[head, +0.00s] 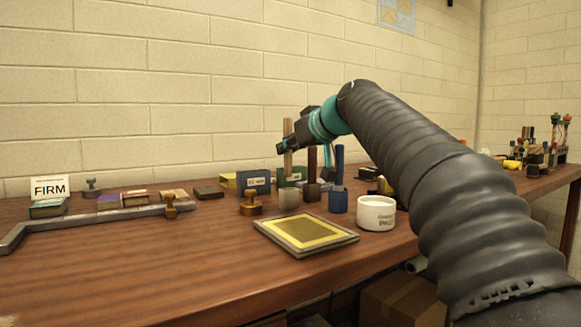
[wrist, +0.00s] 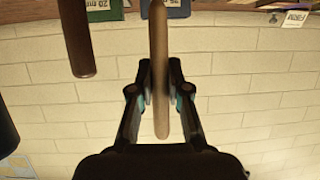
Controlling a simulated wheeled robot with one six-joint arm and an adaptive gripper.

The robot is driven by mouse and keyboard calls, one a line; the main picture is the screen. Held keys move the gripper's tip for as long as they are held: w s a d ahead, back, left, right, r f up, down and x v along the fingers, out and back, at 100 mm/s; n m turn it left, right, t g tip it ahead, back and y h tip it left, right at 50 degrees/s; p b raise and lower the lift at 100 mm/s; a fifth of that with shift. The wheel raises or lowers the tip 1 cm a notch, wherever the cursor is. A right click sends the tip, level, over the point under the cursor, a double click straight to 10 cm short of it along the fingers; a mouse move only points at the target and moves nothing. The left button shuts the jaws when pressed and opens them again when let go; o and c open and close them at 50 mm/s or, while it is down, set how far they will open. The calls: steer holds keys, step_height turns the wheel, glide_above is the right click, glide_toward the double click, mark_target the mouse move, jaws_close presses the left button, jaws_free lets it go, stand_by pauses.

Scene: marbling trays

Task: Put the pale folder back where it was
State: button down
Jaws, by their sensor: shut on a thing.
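The pale folder (head: 288,160) is a slim, light wooden stick, held upright above the pale pot (head: 288,199). Its lower end looks just above the pot's rim; I cannot tell whether there is a gap. My gripper (head: 290,144) is shut on the folder's middle. A dark brown folder (head: 312,162) stands in a brown pot (head: 312,193) and a blue one (head: 339,165) in a blue pot (head: 338,202), just right.
A framed tray (head: 266,223) lies in front of the pots, and a white tub (head: 376,213) stands to their right. A brass stamp (head: 251,204) is close left. Green and blue labelled blocks (head: 254,181) stand behind.

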mark_target(291, 159)
steer(key=shift+f+b, duration=0.3)
steer(key=shift+f, duration=1.15)
steer(key=shift+f, duration=0.2)
steer(key=c, duration=1.1)
jaws_free()
steer(key=shift+c, duration=0.2)
steer(key=shift+r, duration=0.1)
steer(key=shift+r, duration=0.2)
steer(key=v, duration=1.2)
steer(key=shift+w, duration=0.1)
